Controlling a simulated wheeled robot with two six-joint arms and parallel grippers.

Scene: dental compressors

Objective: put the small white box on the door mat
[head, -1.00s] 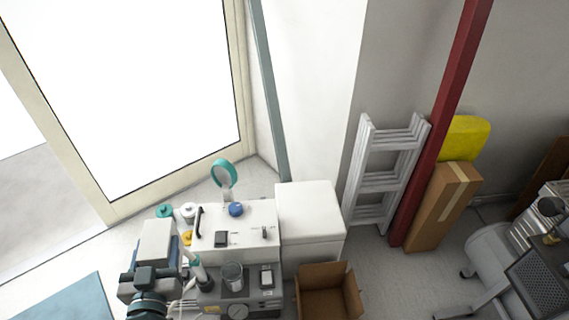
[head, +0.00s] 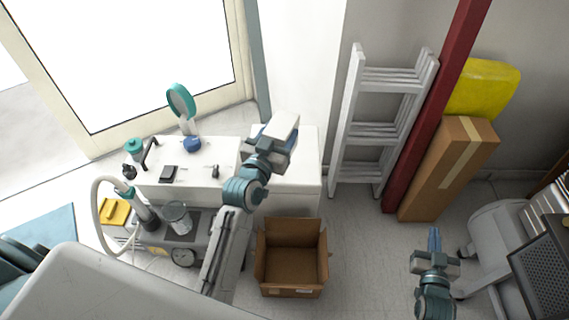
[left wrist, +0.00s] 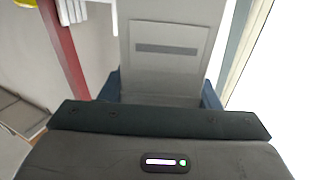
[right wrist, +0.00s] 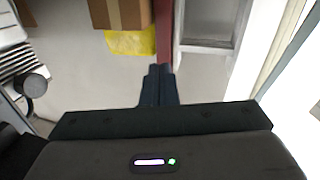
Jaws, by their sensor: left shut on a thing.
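My left gripper (head: 272,143) is shut on the small white box (head: 284,127) and holds it up. In the head view the box overlaps the top of a larger white unit; I cannot tell the height between them. In the left wrist view the box (left wrist: 172,45) shows a pale face with a grey strip, between the blue fingers. The door mat, a blue mat (head: 42,232), lies on the floor at the far left by the glass door, partly hidden by my own body. My right gripper (head: 434,242) is shut and empty, with its fingers (right wrist: 158,86) together.
The white unit (head: 305,165) and a compressor bench with a teal magnifier (head: 182,102) stand behind my left arm. An open cardboard box (head: 292,262) is on the floor. A ladder (head: 385,125), a red post (head: 432,110) and a tall carton (head: 450,168) stand right.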

